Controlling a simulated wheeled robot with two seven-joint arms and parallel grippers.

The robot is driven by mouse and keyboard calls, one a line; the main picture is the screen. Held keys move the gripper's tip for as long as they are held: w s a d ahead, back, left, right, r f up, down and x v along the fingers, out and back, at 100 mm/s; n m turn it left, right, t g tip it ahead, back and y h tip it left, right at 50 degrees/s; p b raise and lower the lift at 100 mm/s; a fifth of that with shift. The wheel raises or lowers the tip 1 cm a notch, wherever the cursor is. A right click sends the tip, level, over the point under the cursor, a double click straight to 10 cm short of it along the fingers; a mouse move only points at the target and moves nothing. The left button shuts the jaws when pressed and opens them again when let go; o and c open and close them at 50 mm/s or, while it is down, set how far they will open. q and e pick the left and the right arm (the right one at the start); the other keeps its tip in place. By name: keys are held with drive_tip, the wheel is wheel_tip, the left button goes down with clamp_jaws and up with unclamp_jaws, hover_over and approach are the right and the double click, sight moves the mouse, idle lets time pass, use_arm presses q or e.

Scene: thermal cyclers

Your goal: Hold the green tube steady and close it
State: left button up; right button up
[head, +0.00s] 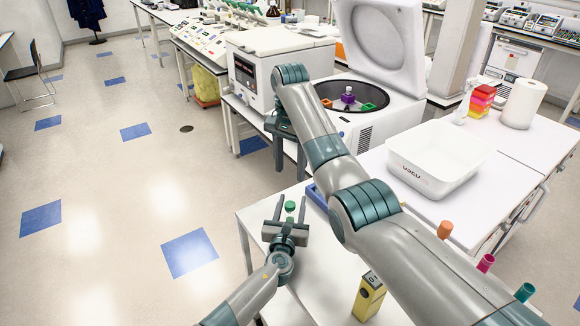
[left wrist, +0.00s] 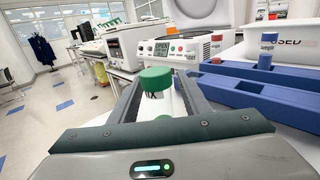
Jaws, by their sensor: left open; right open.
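The green tube (head: 290,206) stands near the left edge of the white table, between the fingers of my left gripper (head: 288,225). In the left wrist view the tube (left wrist: 155,80) shows a green top part, a pale middle and green lower down. Whether its lid is fully seated cannot be told. My left gripper is open, with its two fingers on either side of the tube and gaps between. My right gripper (head: 287,145) is open and empty, pointing down above and beyond the tube, apart from it.
A white tub (head: 436,160), an open centrifuge (head: 385,125) and a yellow timer-like block (head: 368,297) are around. Orange (head: 445,229), magenta (head: 486,263) and teal (head: 525,292) tubes stand at right.

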use_arm(q)
drive_tip(key=s+a, duration=0.1)
drive_tip(key=s, duration=1)
drive_tip(key=s+a, duration=0.1)
drive_tip(key=s, duration=0.5)
drive_tip(key=shift+a+b, duration=0.3)
drive_tip(key=shift+a, duration=0.05)
drive_tip(key=shift+s+f, duration=0.1)
drive_tip(key=shift+s, duration=0.1)
